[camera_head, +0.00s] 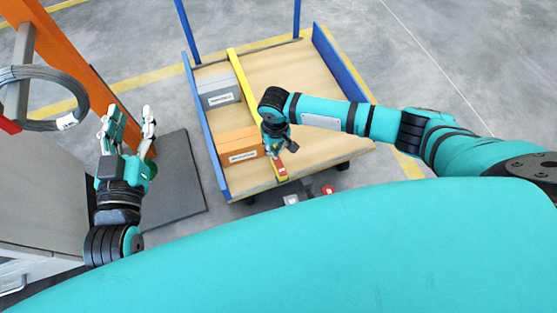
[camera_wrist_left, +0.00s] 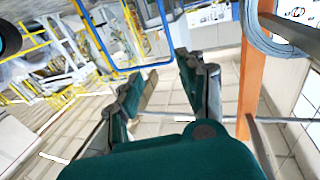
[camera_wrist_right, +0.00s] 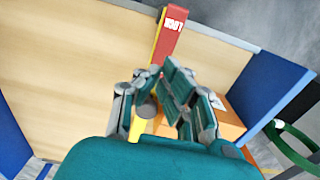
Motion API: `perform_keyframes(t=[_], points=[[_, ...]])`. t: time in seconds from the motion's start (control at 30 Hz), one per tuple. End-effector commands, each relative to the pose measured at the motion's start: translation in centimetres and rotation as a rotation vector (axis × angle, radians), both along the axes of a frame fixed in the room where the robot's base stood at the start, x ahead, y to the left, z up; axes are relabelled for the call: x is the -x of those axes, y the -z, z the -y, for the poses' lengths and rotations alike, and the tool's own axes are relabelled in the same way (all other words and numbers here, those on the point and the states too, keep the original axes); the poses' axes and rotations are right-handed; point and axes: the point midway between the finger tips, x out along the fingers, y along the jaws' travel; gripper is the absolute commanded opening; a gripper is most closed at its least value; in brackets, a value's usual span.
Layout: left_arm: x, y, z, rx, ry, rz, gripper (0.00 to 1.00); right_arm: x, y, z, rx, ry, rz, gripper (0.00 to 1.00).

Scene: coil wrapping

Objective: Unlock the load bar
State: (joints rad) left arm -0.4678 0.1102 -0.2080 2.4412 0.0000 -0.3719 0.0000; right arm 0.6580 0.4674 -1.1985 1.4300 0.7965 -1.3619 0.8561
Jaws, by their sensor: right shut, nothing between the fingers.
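The yellow load bar (camera_head: 241,75) lies across the wooden cart bed. A red section (camera_head: 281,172) with white lettering is at its near end, and it also shows in the right wrist view (camera_wrist_right: 171,28). My right gripper (camera_head: 279,152) is over the bar just behind this red section. It is shut and empty, pointing down. The right wrist view shows its fingertips (camera_wrist_right: 165,72) near the red part; whether they touch it I cannot tell. My left gripper (camera_head: 128,118) is open and empty, off the cart to the left, with its fingers pointing away from my body.
A grey box (camera_head: 219,92) and an orange box (camera_head: 239,146) stand left of the bar on the cart. Blue rails (camera_head: 340,65) edge the cart. An orange post (camera_head: 85,70) with a wire coil (camera_head: 50,125) stands at the left. The right of the cart bed is bare.

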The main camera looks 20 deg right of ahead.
Motion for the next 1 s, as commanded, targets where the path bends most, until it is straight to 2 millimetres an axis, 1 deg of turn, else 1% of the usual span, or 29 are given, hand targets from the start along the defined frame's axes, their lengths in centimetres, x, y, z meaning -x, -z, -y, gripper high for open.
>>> perform_keyframes(t=[0.57, 1.0], points=[[1.0, 4.4, -1.0, -0.065, -0.017, -0.254, 0.4, 0.0, -0.9, 0.0, 0.0, 0.0, 0.0, 0.0], [2.7, 7.7, -1.9, -0.111, -0.029, -0.449, 0.4, 0.0, -1.6, 0.0, 0.0, -0.001, 0.0, 0.0]])
